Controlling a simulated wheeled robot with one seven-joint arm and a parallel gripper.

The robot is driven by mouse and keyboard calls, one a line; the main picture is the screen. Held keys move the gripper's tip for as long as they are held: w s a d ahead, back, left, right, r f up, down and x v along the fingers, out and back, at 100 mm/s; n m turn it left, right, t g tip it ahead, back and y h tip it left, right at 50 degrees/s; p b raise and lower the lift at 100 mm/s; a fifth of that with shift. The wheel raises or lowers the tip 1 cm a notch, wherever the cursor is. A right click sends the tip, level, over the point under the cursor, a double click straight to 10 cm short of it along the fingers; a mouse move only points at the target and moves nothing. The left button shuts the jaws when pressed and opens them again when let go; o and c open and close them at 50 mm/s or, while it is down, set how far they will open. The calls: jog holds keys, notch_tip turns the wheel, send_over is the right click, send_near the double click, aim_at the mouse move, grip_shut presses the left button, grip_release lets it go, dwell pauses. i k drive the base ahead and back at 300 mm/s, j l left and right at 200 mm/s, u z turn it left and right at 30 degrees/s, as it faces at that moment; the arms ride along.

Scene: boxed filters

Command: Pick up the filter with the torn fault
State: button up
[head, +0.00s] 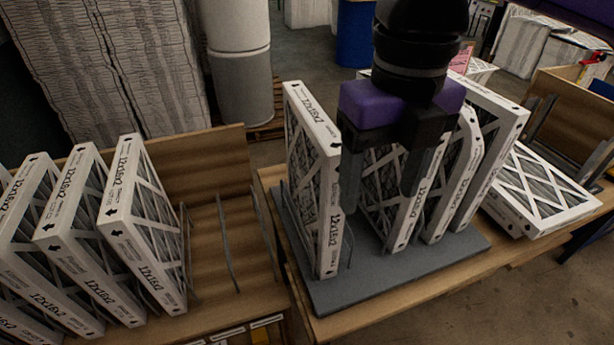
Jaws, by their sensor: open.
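Several white-framed filters marked 12x16x2 stand upright on a grey rack (385,282). They are a leftmost filter (328,225), a second filter (402,232), a third filter (440,217) and a rightmost filter (490,165). The third filter's upper corner looks bent or cut, but I cannot tell whether this is the torn fault. My gripper (380,190), purple and black, is open and points down over the rack, between the leftmost and third filters. Its fingers hide part of the second filter. I cannot tell whether they touch it.
Another filter (540,190) lies tilted to the right of the rack. More filters (145,225) lean in a wooden rack (225,235) at left, with empty slots beside them. A grey-white drum (240,75) and stacked white goods (110,65) stand behind.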

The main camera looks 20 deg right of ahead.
aim_at(313, 143)
jog(key=i, duration=0.85)
